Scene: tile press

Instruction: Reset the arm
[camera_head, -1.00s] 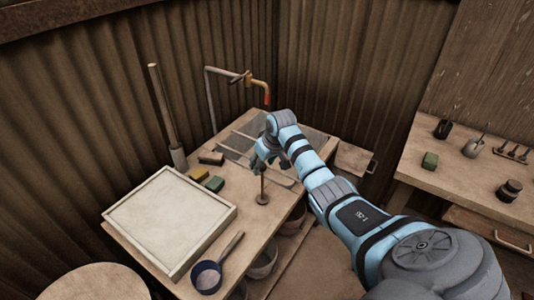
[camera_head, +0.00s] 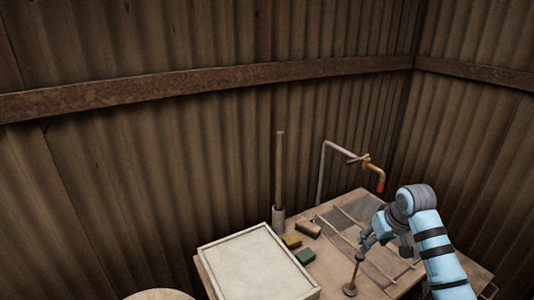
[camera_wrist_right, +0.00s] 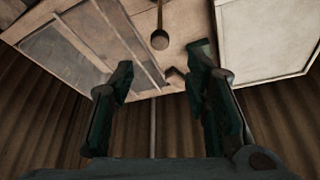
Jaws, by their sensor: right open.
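My right gripper (camera_head: 366,244) hangs over the worktable, just above the top of an upright rod tool with a round base (camera_head: 350,289). In the right wrist view my right gripper (camera_wrist_right: 160,66) has its two dark fingers spread apart with nothing between them. The rod tool (camera_wrist_right: 160,39) shows past the fingertips, apart from them. My right arm (camera_head: 437,252) comes in from the lower right and is bent. My left gripper is not in view.
A pale framed board (camera_head: 258,267) lies on the table's left. Yellow (camera_head: 292,241) and green (camera_head: 305,256) blocks and a brown block (camera_head: 308,229) lie beside it. A tap pipe (camera_head: 324,165) and a tall post (camera_head: 280,170) stand behind. Corrugated walls enclose the corner.

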